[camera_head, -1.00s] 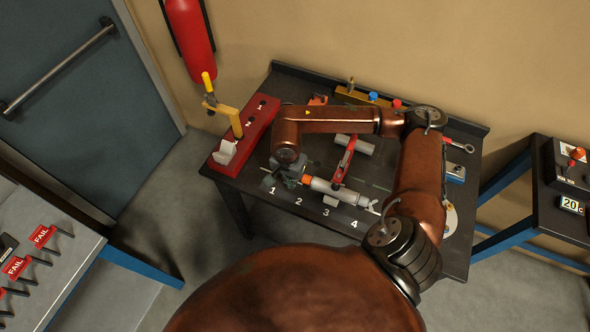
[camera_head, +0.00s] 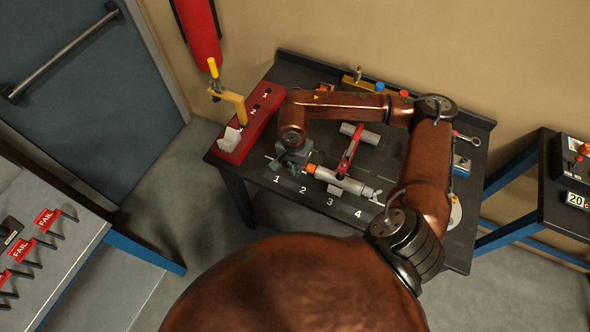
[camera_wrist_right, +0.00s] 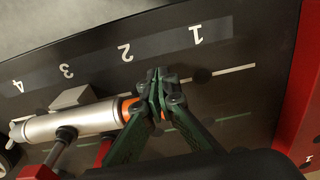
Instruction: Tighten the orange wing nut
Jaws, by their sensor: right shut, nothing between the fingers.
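The orange wing nut (camera_head: 311,168) sits at the left end of a silver cylinder (camera_head: 345,183) on the dark table. In the right wrist view the wing nut (camera_wrist_right: 129,107) is partly hidden by my right gripper's green fingers, and a bit of orange shows between them. My right gripper (camera_head: 281,168) is just left of the wing nut in the head view. Its fingertips (camera_wrist_right: 158,82) are together in the wrist view with nothing between them. Whether a finger touches the nut cannot be told. My left gripper is not in view.
A red clamp (camera_head: 350,150) stands at the cylinder. A red block (camera_head: 252,128) with a yellow-handled tool (camera_head: 236,100) is at the table's left. White numbers mark the front edge. A wrench (camera_head: 466,138) lies at the right. The strip around number 1 (camera_wrist_right: 195,34) is clear.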

